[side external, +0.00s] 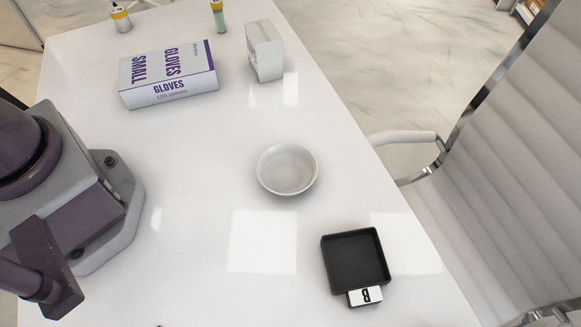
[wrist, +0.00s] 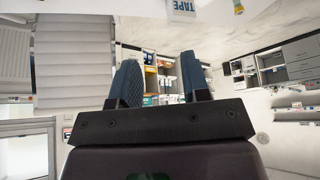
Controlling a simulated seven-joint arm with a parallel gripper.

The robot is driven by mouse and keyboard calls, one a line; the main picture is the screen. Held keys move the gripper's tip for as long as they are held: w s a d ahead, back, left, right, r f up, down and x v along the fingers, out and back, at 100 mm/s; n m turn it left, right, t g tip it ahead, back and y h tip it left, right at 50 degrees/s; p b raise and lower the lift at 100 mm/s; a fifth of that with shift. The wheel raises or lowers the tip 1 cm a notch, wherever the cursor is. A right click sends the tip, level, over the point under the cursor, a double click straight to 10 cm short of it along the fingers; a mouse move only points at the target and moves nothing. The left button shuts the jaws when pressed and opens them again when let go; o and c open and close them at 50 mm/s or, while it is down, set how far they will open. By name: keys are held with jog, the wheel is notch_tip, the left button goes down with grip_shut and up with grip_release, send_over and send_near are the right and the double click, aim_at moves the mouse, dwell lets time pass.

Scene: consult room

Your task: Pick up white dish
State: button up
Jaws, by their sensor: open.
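The white dish (side external: 287,169) is a small round shallow bowl. It stands upright and looks empty, near the middle of the white table in the side external view. I cannot make it out in the wrist view. My gripper (wrist: 162,82) shows in the wrist view with its two blue-padded fingers apart and nothing between them. It points out toward the room, with shelves beyond the fingers. In the side external view my gripper is out of the frame, and only parts of my arm and base show at the left.
A black square tray (side external: 355,260) with a "B" label (side external: 366,295) lies nearer the front right. A gloves box (side external: 168,75), a small white box (side external: 264,51) and two small bottles (side external: 120,18) (side external: 219,17) stand farther back. A white chair (side external: 500,170) is beyond the right edge. The table around the dish is clear.

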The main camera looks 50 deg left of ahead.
jog(key=w+d+f+m+g+h, duration=0.15)
jog(key=d+f+g, duration=0.35)
jog(key=d+f, duration=0.5)
jog(key=n+t+y, duration=0.1)
jog(key=n+t, duration=0.2)
jog(key=n, duration=1.5)
send_near(267, 183)
jog(key=shift+n+x, duration=0.25)
jog(key=shift+x, duration=3.75)
